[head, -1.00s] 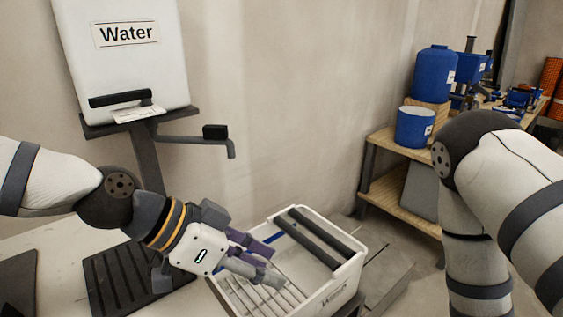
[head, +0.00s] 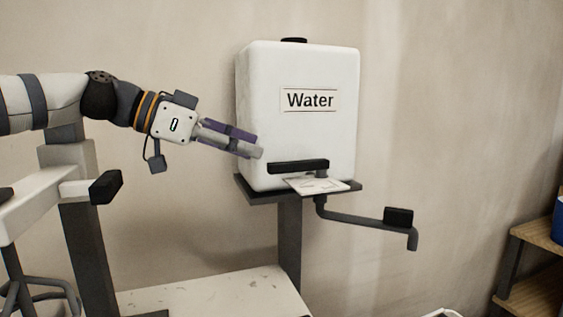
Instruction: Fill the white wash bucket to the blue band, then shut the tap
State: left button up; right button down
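A white water tank (head: 255,75) labelled "Water" stands on a dark bracket. A black bar-shaped tap handle (head: 290,167) lies across its lower front. A grey pipe (head: 350,217) runs right from under the tank to a down-turned spout (head: 413,239), with a black block (head: 398,215) on it. I see no water at the spout. Only a sliver of the white wash bucket's rim (head: 442,313) shows at the bottom edge; its blue band and inside are out of view. My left gripper (head: 258,146) is raised by the tank's left side, left of the handle. Its fingers lie close together and overlap in view. My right gripper is out of view.
A pale beam with a black end (head: 106,187) and a dark post stand at the left. A pale worktop (head: 215,293) lies below the tank. Wooden shelves (head: 540,237) with a blue container (head: 559,218) are at the right edge. The wall space right of the tank is clear.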

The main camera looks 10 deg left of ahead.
aim_at(287, 162)
pick_arm(q)
jog(key=x, duration=0.6)
jog(key=shift+w+f, duration=0.2)
jog(key=shift+f, duration=0.05)
jog(key=shift+w+d+f, duration=0.15)
jog(key=shift+w+d, duration=0.15)
jog(key=shift+d, duration=0.15)
jog(key=shift+c, duration=0.3)
grip_shut()
